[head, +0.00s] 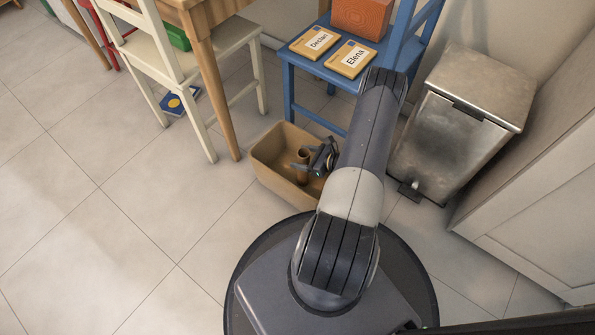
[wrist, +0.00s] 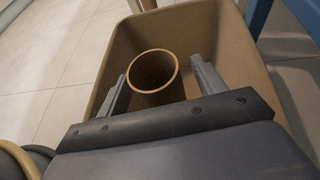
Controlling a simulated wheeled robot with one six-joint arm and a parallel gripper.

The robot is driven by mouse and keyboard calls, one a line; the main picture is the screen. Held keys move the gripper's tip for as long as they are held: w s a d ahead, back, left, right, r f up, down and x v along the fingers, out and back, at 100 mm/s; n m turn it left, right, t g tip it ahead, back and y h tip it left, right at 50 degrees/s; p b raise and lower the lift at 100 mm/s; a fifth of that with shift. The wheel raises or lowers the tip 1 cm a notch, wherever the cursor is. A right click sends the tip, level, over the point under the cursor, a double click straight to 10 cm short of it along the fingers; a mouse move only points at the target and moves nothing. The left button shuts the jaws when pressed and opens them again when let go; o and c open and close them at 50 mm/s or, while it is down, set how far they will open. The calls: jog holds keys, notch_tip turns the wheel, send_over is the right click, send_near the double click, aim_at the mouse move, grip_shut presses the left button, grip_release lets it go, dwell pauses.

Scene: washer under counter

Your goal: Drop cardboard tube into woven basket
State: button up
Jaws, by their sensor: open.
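The woven basket (head: 264,160) is a tan, open-topped box on the tiled floor, left of my arm in the head view. Its wall also shows in the wrist view (wrist: 112,62). The brown cardboard tube (head: 303,158) stands roughly upright inside the basket. In the wrist view the tube (wrist: 153,78) shows its open round end towards the camera. My gripper (head: 307,166) is over the basket with its jaws open. In the wrist view my gripper (wrist: 160,85) has one finger on each side of the tube, with a gap visible. The tube's lower end is hidden.
A blue chair (head: 300,62) with name cards and an orange box stands behind the basket. A metal pedal bin (head: 455,125) and a pale cabinet (head: 545,200) are at right. A cream chair (head: 165,60) is at left. The floor at front left is clear.

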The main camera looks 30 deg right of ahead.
aim_at(299, 151)
jog(key=p+v, duration=0.3)
jog(key=v, duration=0.7)
jog(key=shift+s, duration=0.35)
jog(key=shift+w+d+r, duration=0.1)
jog(key=b+x, duration=0.3)
jog(key=x, duration=0.8)
notch_tip(299, 151, up, 3)
jog(key=shift+d+r+p, duration=0.2)
jog(key=shift+p, duration=0.8)
jog(key=shift+r+p, duration=0.45)
jog(key=shift+r, duration=0.35)
jog(key=shift+f, duration=0.1)
